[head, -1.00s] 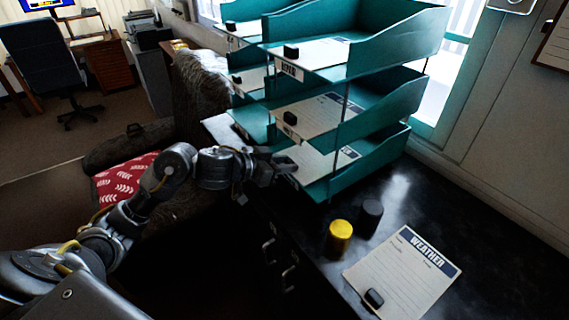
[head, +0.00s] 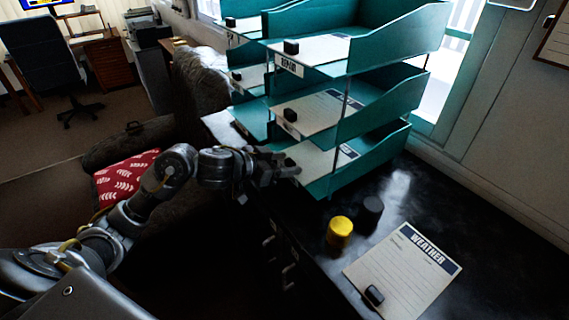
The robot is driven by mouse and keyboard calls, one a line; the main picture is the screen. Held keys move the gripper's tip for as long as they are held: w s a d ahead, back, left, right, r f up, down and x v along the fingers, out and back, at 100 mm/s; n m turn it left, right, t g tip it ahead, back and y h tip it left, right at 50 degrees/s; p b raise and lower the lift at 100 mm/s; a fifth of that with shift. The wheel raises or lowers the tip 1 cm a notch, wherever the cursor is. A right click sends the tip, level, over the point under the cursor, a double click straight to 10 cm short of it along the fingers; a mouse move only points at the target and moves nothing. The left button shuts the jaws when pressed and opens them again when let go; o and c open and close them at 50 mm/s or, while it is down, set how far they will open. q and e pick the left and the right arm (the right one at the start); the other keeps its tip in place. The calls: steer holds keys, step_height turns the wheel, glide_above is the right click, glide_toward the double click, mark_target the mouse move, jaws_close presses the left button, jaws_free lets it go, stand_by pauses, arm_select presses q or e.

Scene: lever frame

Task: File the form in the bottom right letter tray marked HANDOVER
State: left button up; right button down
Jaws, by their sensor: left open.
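A white form with a dark header (head: 318,158) lies in the bottom right letter tray (head: 368,162), a teal tray low in the right-hand stack. My left gripper (head: 289,170) is open at the front edge of this tray, by the near end of the form. Its fingers hide part of that end, and I cannot tell whether they touch it. The tray's label is not readable. Another form headed WEATHER (head: 408,268) lies flat on the dark desktop, with a black block (head: 374,295) on its near end. My right gripper is not in view.
Teal trays above hold papers with black blocks (head: 290,115); a second stack (head: 246,78) stands to the left. A yellow cylinder (head: 340,232) and a dark cylinder (head: 371,212) stand on the desktop (head: 455,220) before the trays. The desktop's right side is clear.

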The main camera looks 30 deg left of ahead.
arm_select(q)
steer(key=v, duration=1)
steer(key=shift+s+a+r+b, duration=0.2)
steer(key=shift+s+b, duration=0.15)
steer(key=shift+b, duration=0.05)
